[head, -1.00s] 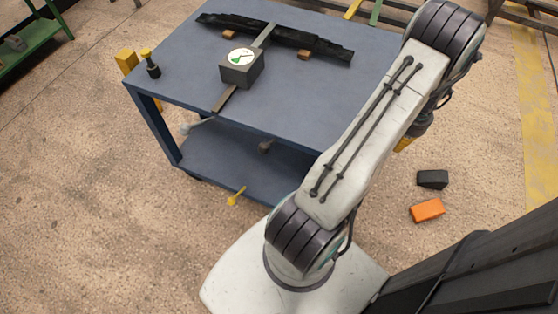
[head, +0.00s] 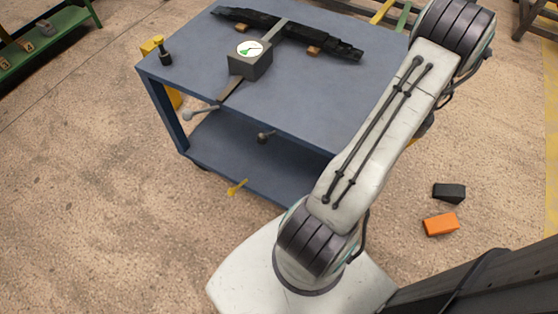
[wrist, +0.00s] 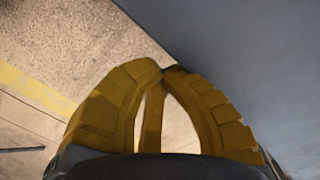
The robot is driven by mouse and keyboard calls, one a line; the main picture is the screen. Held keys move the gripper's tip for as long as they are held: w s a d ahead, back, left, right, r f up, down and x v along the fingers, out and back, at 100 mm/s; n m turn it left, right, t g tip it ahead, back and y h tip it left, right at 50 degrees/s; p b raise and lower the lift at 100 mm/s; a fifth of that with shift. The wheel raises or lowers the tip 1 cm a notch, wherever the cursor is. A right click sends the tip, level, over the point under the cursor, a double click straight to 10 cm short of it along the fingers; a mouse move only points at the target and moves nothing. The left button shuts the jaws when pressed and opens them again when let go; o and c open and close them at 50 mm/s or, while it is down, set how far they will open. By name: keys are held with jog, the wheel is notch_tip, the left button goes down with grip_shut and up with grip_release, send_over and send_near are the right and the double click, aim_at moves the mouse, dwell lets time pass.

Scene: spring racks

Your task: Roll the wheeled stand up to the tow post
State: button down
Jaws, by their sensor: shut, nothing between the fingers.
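The wheeled stand (head: 305,90) is a blue-grey two-level table in the middle of the head view, with a lower shelf (head: 225,142). A yellow post (head: 174,97), possibly the tow post, is partly hidden behind the stand's left edge.
On the stand are a dark box with a round dial (head: 249,62), a long black part (head: 290,34) and a small dark bottle-like item (head: 165,53). Black (head: 449,192) and orange (head: 441,223) blocks lie on the floor at right. A green rack (head: 45,40) stands at far left. Floor at left is clear.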

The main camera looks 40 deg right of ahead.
aim_at(335, 115)
jog(key=shift+w+a+b, duration=0.1)
jog(key=shift+w+a, duration=1.15)
jog(key=shift+w, duration=1.85)
jog(key=shift+w+a+b, duration=0.15)
jog(key=shift+w+a, duration=1.1)
jog(key=shift+w, duration=1.85)
jog(key=shift+w+a+b, duration=0.1)
jog(key=shift+w+a, duration=1.15)
jog(key=shift+w, duration=1.85)
jog(key=shift+s+d+r+p, duration=0.15)
jog(key=shift+s+r+p, duration=0.2)
jog(key=shift+r+p, duration=0.8)
jog(key=shift+s+d+r+p, duration=0.1)
jog(key=shift+s+r+p, duration=0.45)
jog(key=shift+r, duration=0.95)
jog(key=shift+s+d+r+p, duration=0.15)
jog(key=shift+r+p, duration=0.9)
jog(key=shift+r, duration=0.3)
